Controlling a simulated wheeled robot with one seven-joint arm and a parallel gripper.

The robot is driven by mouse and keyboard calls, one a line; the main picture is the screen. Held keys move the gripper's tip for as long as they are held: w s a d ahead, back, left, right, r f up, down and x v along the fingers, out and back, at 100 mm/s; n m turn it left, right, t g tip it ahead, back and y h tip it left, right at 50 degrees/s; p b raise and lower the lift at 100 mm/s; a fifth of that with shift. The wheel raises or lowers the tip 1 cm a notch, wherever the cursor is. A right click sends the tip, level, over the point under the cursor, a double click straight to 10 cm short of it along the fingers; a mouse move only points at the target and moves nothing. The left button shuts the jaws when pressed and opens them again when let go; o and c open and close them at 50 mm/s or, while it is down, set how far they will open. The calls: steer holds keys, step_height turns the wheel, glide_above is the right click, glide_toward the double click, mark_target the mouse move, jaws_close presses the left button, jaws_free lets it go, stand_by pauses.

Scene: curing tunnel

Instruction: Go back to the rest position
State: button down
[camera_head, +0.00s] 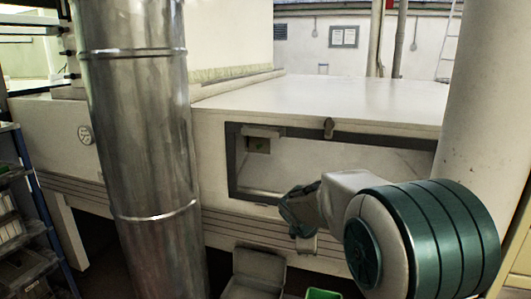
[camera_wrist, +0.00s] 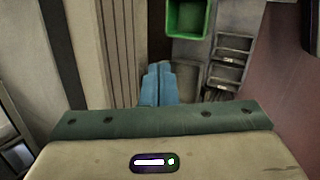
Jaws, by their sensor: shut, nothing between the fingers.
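My gripper shows in the wrist view (camera_wrist: 160,84) as two blue fingers closed together, with nothing between them. They point down past a grey bin and the pale ribbed side of the machine. In the head view my arm reaches in from the right, and its dark green hand end is in front of the lower edge of the framed opening (camera_head: 338,166) in the white curing tunnel (camera_head: 330,97). The fingertips are hard to make out there.
A shiny metal duct (camera_head: 145,150) stands upright at left, with a shelf rack (camera_head: 22,225) beyond it. A pale column rises at right. Below the tunnel are a grey bin (camera_head: 255,270) and a green bin (camera_head: 323,294); the green bin also shows in the wrist view (camera_wrist: 188,20).

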steer(key=s+d+r+m+g+y+p, duration=0.1)
steer(key=s+m, duration=0.6)
steer(key=s, duration=0.7)
steer(key=s+d+r+m+g+y+p, duration=0.1)
steer(key=s+r+m+y+p, duration=0.1)
steer(key=s+m, duration=0.6)
steer(key=s+r, duration=0.1)
steer(key=s, duration=0.5)
steer(key=shift+s+r, duration=0.3)
steer(key=shift+s, duration=0.1)
steer(key=shift+d, duration=0.1)
